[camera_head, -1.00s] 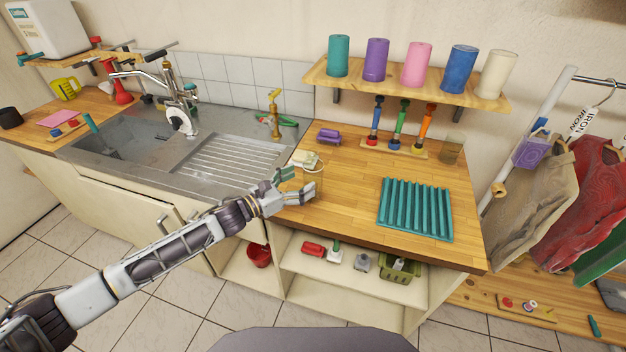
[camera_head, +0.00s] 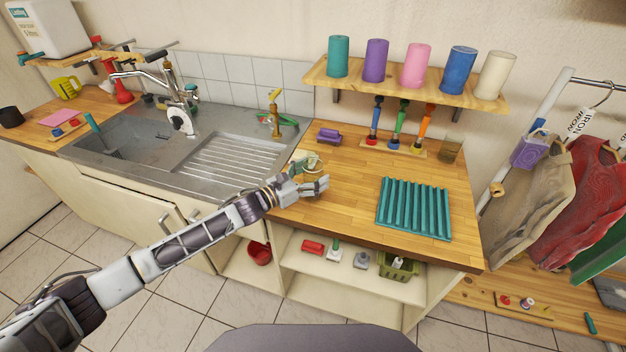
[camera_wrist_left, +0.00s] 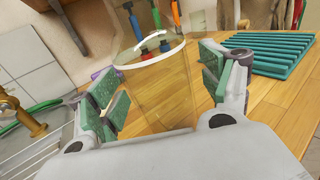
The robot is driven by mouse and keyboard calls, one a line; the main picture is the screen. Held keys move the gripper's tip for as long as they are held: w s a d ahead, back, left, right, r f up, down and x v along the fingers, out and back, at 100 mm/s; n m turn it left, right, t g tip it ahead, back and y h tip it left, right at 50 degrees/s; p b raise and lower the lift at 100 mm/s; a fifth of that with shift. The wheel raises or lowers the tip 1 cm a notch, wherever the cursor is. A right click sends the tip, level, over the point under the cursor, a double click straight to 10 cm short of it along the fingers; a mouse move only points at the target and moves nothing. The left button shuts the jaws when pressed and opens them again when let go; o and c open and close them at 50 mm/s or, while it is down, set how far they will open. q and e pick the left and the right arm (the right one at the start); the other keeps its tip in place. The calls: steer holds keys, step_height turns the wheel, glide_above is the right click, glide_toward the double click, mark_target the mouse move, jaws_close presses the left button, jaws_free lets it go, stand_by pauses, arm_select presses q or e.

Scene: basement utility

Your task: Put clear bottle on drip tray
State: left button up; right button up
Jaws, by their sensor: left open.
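The clear bottle (camera_wrist_left: 160,90), a see-through amber vessel with a white rim, stands upright between the spread green-padded fingers of my left gripper (camera_wrist_left: 165,95) in the left wrist view. In the head view the bottle (camera_head: 318,169) is partly hidden behind my left gripper (camera_head: 315,182), at the left side of the wooden counter. The gripper is open; no firm contact with the bottle shows. The teal ribbed drip tray (camera_head: 414,208) lies flat on the counter to the right, and shows in the wrist view (camera_wrist_left: 280,52). My right gripper is out of view.
A purple object (camera_head: 329,136) lies behind the bottle. A rack of colored-handled tools (camera_head: 395,146) and another amber clear vessel (camera_head: 450,150) stand at the back. The sink drainer (camera_head: 225,160) is left. The wooden counter between bottle and tray is clear.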

arm_select(q)
steer(key=c, duration=1.4)
steer(key=shift+r, duration=0.1)
steer(key=shift+r, duration=4.95)
